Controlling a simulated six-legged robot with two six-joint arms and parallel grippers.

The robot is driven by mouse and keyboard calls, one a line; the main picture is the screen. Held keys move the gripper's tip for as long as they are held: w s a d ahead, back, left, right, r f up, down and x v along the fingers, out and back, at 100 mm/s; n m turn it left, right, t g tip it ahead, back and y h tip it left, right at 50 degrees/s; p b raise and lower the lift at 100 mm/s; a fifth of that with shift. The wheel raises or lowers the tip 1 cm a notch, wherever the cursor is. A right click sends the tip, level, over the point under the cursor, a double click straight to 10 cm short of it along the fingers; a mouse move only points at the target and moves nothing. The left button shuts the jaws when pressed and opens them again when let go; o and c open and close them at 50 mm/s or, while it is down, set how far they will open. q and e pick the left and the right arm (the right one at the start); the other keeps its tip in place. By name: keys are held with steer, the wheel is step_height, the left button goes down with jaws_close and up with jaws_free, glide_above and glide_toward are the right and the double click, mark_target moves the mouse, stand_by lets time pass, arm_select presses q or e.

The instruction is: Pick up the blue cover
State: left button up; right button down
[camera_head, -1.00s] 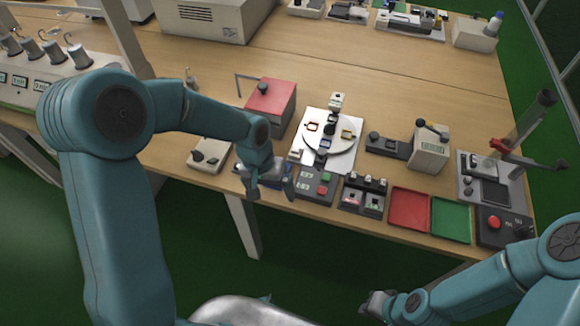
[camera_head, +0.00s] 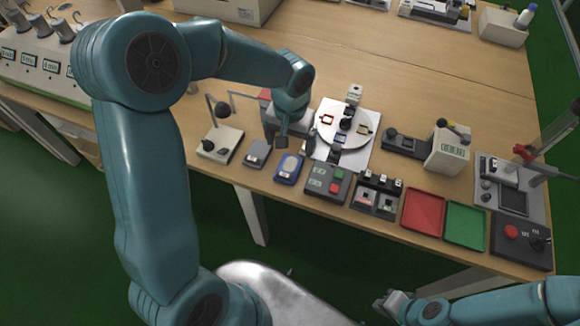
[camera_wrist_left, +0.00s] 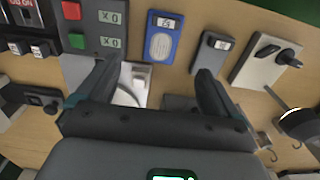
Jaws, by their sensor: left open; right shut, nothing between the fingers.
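A small blue square piece (camera_head: 341,138), which looks like the blue cover, lies on the round white disc (camera_head: 336,118) of a white plate. A red frame (camera_head: 327,119) and a yellow frame (camera_head: 364,130) lie on the same disc. My left gripper (camera_head: 295,142) is open, left of the disc and behind a blue device (camera_head: 289,168). In the left wrist view my open left gripper (camera_wrist_left: 157,68) has nothing between its fingertips, and the blue piece cannot be made out there. My right gripper (camera_head: 390,303) is shut and empty, below the table's front edge.
A grey device (camera_head: 257,153), a box with red and green buttons (camera_head: 327,184), a red tray (camera_head: 423,212) and a green tray (camera_head: 465,223) line the front edge.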

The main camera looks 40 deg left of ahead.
arm_select(q)
glide_above(288, 169)
steer(key=f, duration=0.4)
steer(key=shift+w+f, duration=0.3)
steer(key=shift+f, duration=0.05)
steer(key=f, duration=0.5)
steer(key=shift+s+f, duration=0.25)
steer(key=shift+f, duration=0.1)
steer(key=c, duration=1.1)
